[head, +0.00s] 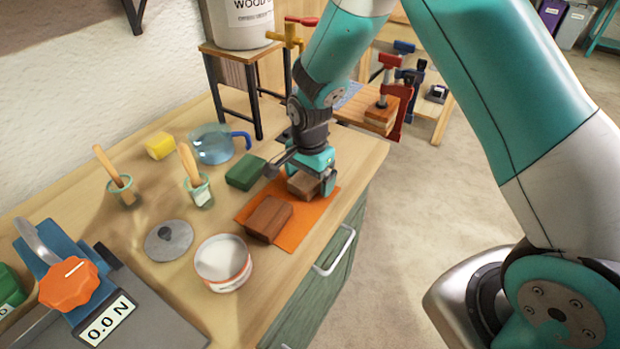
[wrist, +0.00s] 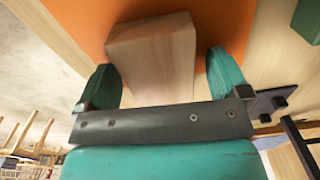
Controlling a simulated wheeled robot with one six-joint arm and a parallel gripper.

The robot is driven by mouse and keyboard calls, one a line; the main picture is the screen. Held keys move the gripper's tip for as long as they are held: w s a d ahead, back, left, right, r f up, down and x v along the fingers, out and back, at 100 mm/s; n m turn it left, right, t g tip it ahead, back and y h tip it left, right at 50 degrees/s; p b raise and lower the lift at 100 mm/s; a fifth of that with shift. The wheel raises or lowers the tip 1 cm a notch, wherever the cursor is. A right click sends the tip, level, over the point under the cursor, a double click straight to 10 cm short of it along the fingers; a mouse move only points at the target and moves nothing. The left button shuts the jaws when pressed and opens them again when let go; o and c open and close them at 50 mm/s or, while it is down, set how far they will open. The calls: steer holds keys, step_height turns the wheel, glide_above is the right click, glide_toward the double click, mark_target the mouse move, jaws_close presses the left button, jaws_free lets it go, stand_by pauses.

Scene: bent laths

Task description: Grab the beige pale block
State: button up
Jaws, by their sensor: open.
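The beige pale block (wrist: 152,48) lies on the orange mat (wrist: 222,25) in the wrist view, with its near end between the two fingers of my gripper (wrist: 168,82). The fingers are open, with a gap visible on either side of the block. In the head view my gripper (head: 311,182) is lowered over the block (head: 302,186) at the mat's (head: 292,236) far end, and it partly hides the block. A dark brown block (head: 268,219) lies on the same mat, nearer and to the left.
A green block (head: 245,173) lies left of my gripper. A white tub (head: 223,262), a grey lid (head: 168,240), a blue jug (head: 213,145), a yellow block (head: 159,146) and two brush pots stand on the bench. A black-legged stand (head: 236,88) rises behind. The bench edge is close on the right.

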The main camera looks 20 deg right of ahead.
steer(key=c, duration=1)
steer(key=shift+r, duration=0.1)
